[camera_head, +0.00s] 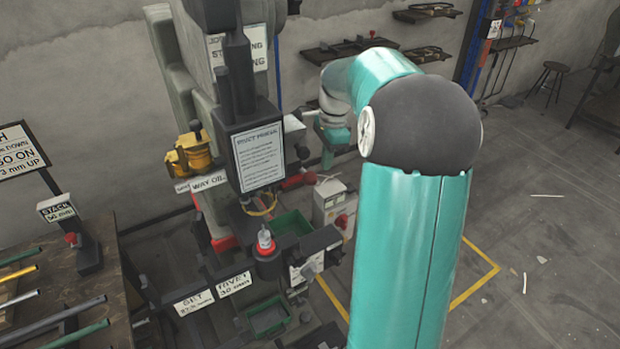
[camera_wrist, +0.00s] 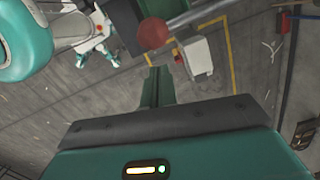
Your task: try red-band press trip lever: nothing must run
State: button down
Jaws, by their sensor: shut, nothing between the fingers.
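The press (camera_head: 245,90) stands left of centre in the head view, dark and grey, with a printed notice on its front. A red band (camera_head: 265,247) shows around a small fitting low on it. In the wrist view a grey lever (camera_wrist: 195,17) with a dull red ball knob (camera_wrist: 153,33) crosses the top. A red handle (camera_head: 298,180) beside the press may be the same lever; I cannot tell. My gripper (camera_wrist: 157,73) is shut and empty. Its fingertips appear just below the knob in the picture; contact is not clear. My arm hides part of the scene in the head view.
A pale control box (camera_head: 333,205) with red parts stands right of the press; it also shows in the wrist view (camera_wrist: 197,57). Green trays (camera_head: 268,316) sit low at the press. A rod bench (camera_head: 95,330) stands at left. Open floor (camera_head: 550,230) lies at right.

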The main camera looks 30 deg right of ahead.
notch_tip(320, 180, up, 9)
jog(key=shift+d, duration=0.4)
jog(key=shift+s+f, duration=0.1)
jog(key=shift+f, duration=0.05)
